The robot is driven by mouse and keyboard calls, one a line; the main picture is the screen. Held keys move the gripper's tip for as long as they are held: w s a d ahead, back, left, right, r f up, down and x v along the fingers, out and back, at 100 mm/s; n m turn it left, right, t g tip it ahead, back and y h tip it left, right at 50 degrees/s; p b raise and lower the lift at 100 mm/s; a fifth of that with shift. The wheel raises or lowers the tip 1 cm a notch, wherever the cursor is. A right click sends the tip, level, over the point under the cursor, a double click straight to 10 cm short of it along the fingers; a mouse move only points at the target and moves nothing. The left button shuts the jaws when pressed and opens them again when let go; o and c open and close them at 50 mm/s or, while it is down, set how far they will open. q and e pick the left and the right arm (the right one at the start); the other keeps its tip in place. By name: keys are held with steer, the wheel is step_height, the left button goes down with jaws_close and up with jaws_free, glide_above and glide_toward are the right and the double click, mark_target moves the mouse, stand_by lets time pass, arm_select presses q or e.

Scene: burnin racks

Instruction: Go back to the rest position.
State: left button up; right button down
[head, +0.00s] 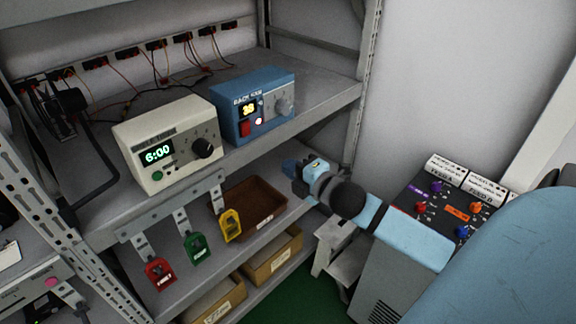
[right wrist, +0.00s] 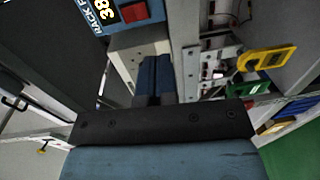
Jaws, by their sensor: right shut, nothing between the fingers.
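My right gripper (head: 291,168) is in front of the rack, to the right of and below the blue rack fan box. Its blue fingers (right wrist: 153,78) are together with nothing between them in the right wrist view. The right arm reaches in from the right, past the control panel. My left gripper is not in view.
A cream box (head: 178,163) reading 6:00 and the blue rack fan box (head: 262,121) stand on the upper shelf. Red (head: 158,273), green (head: 199,248) and yellow (head: 231,226) tags hang below its edge. A brown tray (head: 276,221) sits lower. A control panel (head: 447,212) stands right.

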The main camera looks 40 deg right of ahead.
stand_by(0.4)
steer(key=s+a+f+m+g+y+p, duration=0.1)
steer(key=s+a+f+m+g, duration=0.2)
steer(key=s+a+f+m, duration=0.5)
steer(key=s+a+f+m+g+p, duration=0.2)
steer(key=s+a+f+m, duration=0.6)
steer(key=f, duration=0.7)
steer(key=shift+s+a+g+y, duration=0.45)
steer(key=shift+s+a, duration=0.45)
steer(key=shift+a, duration=0.35)
